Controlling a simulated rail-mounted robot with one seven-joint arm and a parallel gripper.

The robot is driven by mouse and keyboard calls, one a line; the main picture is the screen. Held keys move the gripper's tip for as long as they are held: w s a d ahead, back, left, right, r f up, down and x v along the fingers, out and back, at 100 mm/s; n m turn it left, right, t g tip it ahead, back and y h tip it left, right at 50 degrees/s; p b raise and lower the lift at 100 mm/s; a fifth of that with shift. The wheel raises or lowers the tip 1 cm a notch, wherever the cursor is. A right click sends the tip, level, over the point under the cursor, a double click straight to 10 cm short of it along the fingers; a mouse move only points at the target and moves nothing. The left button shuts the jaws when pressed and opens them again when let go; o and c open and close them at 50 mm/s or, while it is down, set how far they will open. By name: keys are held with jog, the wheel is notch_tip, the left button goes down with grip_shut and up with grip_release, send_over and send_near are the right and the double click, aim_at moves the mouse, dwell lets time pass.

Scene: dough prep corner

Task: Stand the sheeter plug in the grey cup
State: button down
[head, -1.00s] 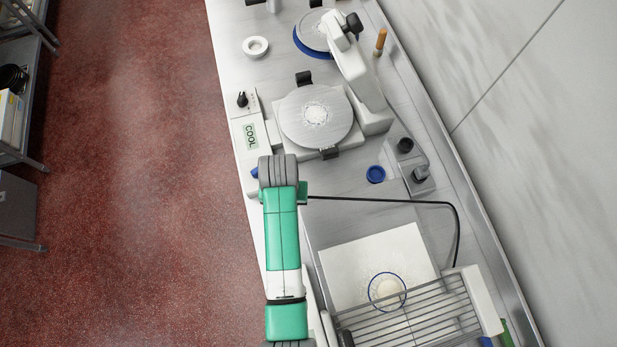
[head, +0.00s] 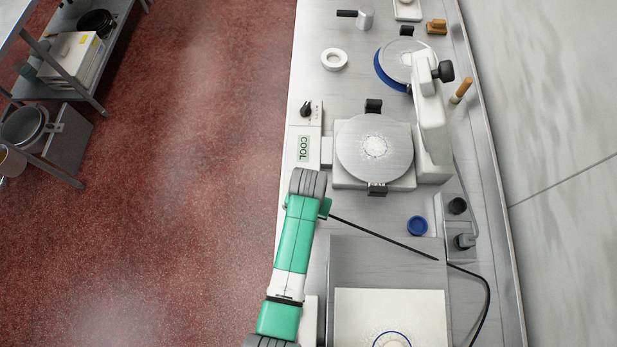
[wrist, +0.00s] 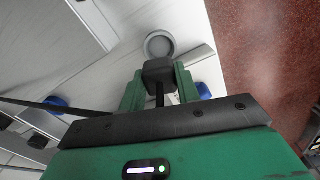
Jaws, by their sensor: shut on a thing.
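My gripper (wrist: 160,88) has its green fingers shut on the black sheeter plug (wrist: 158,70) in the wrist view. The plug's black cable (wrist: 35,104) trails off to the left. The grey cup (wrist: 160,44) is a round, open-topped ring just beyond the plug in that view; the plug's block covers part of its near side. I cannot tell the height between plug and cup. In the head view my gripper (head: 325,208) shows only as a green edge beside my arm, left of the cable (head: 385,236). The plug and the cup are hidden there.
A sheeter with a round plate (head: 375,148) and a COOL panel (head: 304,148) stands beyond my arm. A blue cap (head: 418,226) sits beside a grey socket block (head: 455,225). A pale board (head: 390,310) lies nearer. Bare worktop lies between cap and sheeter.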

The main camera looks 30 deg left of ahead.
jog(key=shift+f+b, duration=1.3)
jog(key=shift+f, duration=1.15)
jog(key=shift+f+b, duration=0.5)
jog(key=shift+f, duration=0.55)
jog(key=c, duration=0.9)
grip_release()
jog(key=shift+c, duration=0.2)
notch_tip(320, 180, up, 8)
jog(key=p, duration=0.8)
jog(key=shift+r, duration=0.1)
